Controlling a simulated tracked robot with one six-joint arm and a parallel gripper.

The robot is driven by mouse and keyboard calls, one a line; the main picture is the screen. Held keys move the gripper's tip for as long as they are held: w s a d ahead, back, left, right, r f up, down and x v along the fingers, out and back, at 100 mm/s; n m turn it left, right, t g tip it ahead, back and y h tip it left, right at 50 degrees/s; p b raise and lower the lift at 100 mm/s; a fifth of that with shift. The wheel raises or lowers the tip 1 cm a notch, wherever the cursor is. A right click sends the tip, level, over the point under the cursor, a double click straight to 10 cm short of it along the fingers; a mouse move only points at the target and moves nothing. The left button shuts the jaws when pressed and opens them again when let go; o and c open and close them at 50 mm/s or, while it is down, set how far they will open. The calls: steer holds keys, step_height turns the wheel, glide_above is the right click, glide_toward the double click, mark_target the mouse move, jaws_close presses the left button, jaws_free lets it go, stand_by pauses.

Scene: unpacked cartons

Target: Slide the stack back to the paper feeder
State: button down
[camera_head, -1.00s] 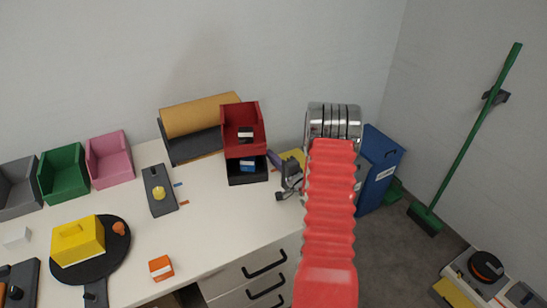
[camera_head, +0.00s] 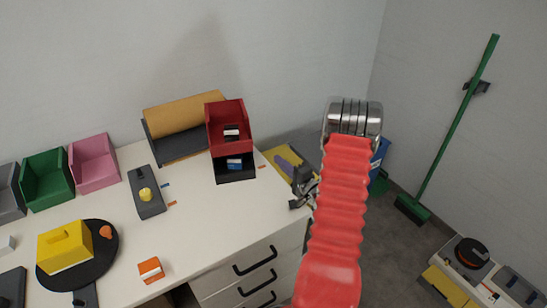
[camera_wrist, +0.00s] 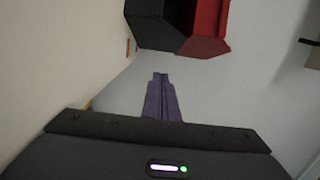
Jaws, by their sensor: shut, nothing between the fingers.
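The stack is a red open bin (camera_head: 229,115) on a black bin (camera_head: 235,168), upright near the back of the white desk, just right of the paper feeder. The feeder is a brown paper roll (camera_head: 186,110) in a dark holder (camera_head: 178,148). The red bin holds a dark block with a white label; the black bin shows a blue one.
Orange and blue marks lie on the desk, one orange mark (camera_head: 262,167) right of the stack. The desk before the stack is clear.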

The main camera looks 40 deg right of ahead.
steer(key=shift+s+a, duration=0.15)
steer(key=shift+s, duration=0.9)
steer(key=shift+s, duration=0.1)
